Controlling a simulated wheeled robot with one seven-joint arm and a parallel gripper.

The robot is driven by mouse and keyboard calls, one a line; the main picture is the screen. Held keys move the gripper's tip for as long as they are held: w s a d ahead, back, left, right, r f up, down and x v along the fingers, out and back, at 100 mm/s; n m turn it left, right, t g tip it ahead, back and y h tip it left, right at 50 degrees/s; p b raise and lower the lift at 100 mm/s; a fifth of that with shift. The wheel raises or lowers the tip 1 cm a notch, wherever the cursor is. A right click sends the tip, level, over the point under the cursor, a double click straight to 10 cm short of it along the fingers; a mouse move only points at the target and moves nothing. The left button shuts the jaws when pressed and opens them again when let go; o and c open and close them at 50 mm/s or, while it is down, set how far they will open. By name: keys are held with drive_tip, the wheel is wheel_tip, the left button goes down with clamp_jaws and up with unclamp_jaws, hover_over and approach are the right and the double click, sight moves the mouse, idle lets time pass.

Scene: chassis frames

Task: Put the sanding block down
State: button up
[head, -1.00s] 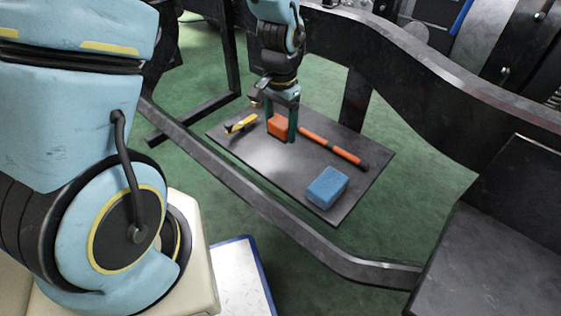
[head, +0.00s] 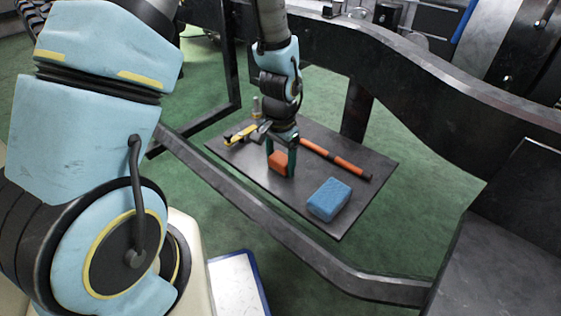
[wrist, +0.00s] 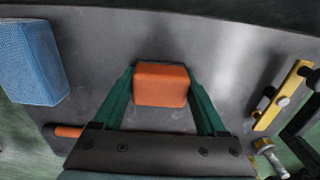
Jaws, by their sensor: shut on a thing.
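The sanding block, an orange block (head: 278,162), is between the two green fingers of my gripper (head: 281,172). In the wrist view the orange block (wrist: 161,84) sits level between the fingertips (wrist: 161,76), one on each side. My gripper is shut on it and points down over the middle of a dark grey plate (head: 330,222). The block is at or just above the plate; I cannot tell whether it touches. Part of the block is hidden by a finger in the head view.
A blue block (head: 329,199) lies toward the plate's front right. An orange-and-black rod (head: 336,158) lies behind and right of my gripper. A yellow tool (head: 240,136) lies on the left. A dark frame rail (head: 255,205) crosses in front. Bare plate lies between the held and blue blocks.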

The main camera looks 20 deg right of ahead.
sight(281, 158)
drive_tip(key=shift+f, duration=0.45)
drive_tip(key=o, duration=1.1)
drive_tip(key=shift+o, duration=1.4)
drive_tip(key=shift+s+f, duration=0.1)
wheel_tip(281, 158, up, 13)
drive_tip(key=p, duration=0.4)
drive_tip(key=a+r+n, duration=0.3)
drive_tip(key=a, duration=0.5)
drive_tip(key=w+a+r+n+t, duration=0.1)
drive_tip(key=a+r+n, duration=0.2)
drive_tip(key=a, duration=0.5)
drive_tip(key=a+r+n, duration=0.3)
drive_tip(key=a+n, duration=0.2)
drive_tip(key=a, duration=0.4)
drive_tip(key=shift+w+r+t, duration=0.25)
drive_tip(key=shift+r+t, duration=0.05)
drive_tip(key=shift+r, duration=0.1)
